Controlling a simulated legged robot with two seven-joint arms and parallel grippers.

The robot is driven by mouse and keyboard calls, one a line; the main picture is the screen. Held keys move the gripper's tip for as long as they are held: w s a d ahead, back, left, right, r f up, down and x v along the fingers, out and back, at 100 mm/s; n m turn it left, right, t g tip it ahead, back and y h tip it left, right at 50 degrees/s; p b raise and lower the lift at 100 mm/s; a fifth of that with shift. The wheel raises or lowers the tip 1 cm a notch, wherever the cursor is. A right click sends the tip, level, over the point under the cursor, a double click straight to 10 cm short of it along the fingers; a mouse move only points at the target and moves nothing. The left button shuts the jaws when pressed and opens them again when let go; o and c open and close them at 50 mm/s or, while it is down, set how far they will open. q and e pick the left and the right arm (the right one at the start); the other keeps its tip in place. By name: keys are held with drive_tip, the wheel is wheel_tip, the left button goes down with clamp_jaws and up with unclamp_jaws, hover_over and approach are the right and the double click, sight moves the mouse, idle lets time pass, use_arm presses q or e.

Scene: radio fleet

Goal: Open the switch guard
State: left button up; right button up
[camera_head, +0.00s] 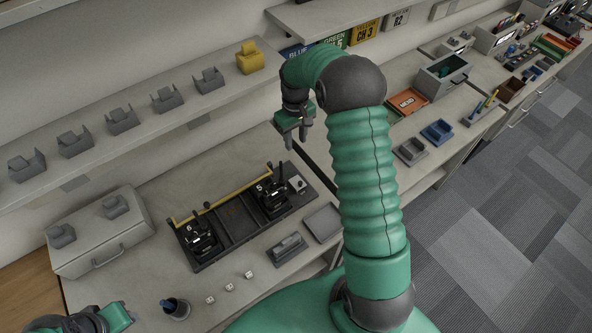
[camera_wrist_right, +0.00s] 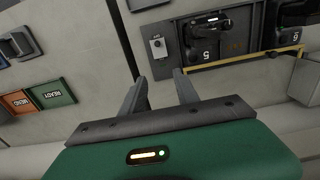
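A yellow bar (camera_head: 225,196) runs along the panel's back edge. My right gripper (camera_head: 304,143) is above and behind the panel's right end, fingers apart and empty, as the right wrist view (camera_wrist_right: 160,80) shows. My left gripper (camera_head: 125,318) is at the bottom left edge, its fingers unclear.
A grey drawer box (camera_head: 104,250) stands left of the panel. A dark cup (camera_head: 175,308), several small white cubes (camera_head: 229,287) and a grey tray (camera_head: 323,222) lie in front. A shelf with grey holders (camera_head: 122,120) runs behind. Orange (camera_head: 406,101) and blue trays (camera_head: 437,131) are right.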

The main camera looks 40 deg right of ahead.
drive_tip(key=shift+c, duration=0.6)
drive_tip(key=s+a+f+m+y+b, duration=0.1)
drive_tip(key=s+f, duration=0.1)
drive_tip(key=s+a+f+m+y+b, duration=0.1)
drive_tip(key=s+a+f+m, duration=0.1)
drive_tip(key=s+a+f+m+y+b, duration=0.1)
drive_tip(key=s+f+y, duration=0.1)
drive_tip(key=s+f, duration=0.1)
drive_tip(key=shift+s+a+f, duration=0.1)
drive_tip(key=shift+a, duration=0.05)
clamp_jaws()
drive_tip(key=m+t+h+b, duration=0.3)
drive_tip(key=m+t+b, duration=0.65)
drive_tip(key=m, duration=1.55)
approach(304, 185)
drive_tip(key=shift+t, duration=0.95)
drive_tip(key=w+f+p, duration=0.1)
drive_tip(key=w+f, duration=0.1)
drive_tip(key=w+f+p, duration=0.1)
drive_tip(key=w+f, duration=0.1)
drive_tip(key=shift+a+f+p, duration=0.25)
drive_tip(key=shift+f+p, duration=0.1)
drive_tip(key=shift+w, duration=0.1)
